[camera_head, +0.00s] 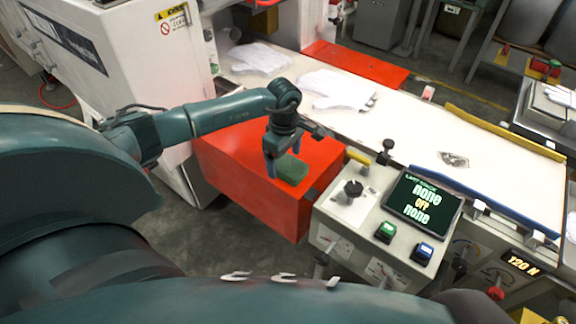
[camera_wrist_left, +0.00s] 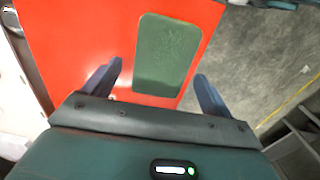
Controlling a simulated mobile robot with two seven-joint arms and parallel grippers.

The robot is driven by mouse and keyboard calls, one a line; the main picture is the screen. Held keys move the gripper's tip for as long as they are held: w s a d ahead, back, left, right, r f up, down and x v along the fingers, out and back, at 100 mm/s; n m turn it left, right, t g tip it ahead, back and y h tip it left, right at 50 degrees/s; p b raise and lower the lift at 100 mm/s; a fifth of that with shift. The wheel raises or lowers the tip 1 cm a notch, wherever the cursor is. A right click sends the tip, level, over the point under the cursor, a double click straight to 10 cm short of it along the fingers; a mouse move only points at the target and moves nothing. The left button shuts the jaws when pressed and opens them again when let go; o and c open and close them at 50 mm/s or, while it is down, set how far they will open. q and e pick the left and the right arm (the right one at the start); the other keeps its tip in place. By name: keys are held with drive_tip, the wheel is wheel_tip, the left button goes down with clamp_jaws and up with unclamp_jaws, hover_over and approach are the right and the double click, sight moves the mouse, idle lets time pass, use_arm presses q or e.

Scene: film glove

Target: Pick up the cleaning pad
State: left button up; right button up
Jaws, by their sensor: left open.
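The cleaning pad (camera_head: 292,170) is a green block lying flat on top of a red box (camera_head: 235,150). In the left wrist view the pad (camera_wrist_left: 168,52) is a green rectangle with rounded corners, ahead of the fingers. My left gripper (camera_head: 283,165) is open and points down over the red box at the pad's near left side. In the left wrist view the fingers of my left gripper (camera_wrist_left: 160,85) are spread wide, one to each side of the pad's near end, with nothing held. My right gripper is not in view.
A control panel with a dark screen (camera_head: 422,198) and knobs stands right of the red box. White gloves (camera_head: 335,88) lie on the long white table (camera_head: 400,125) behind it. A white machine (camera_head: 140,60) stands at the left. Grey floor lies in front.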

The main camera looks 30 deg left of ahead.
sight(285, 162)
use_arm(q)
drive_tip(key=shift+f, duration=0.3)
drive_tip(key=shift+c, duration=0.5)
drive_tip(key=c, duration=1)
drive_tip(key=shift+o, duration=0.2)
wheel_tip(285, 162, up, 10)
drive_tip(key=b, duration=0.1)
drive_tip(key=o, duration=0.4)
drive_tip(key=c, duration=0.4)
drive_tip(key=shift+o, duration=0.2)
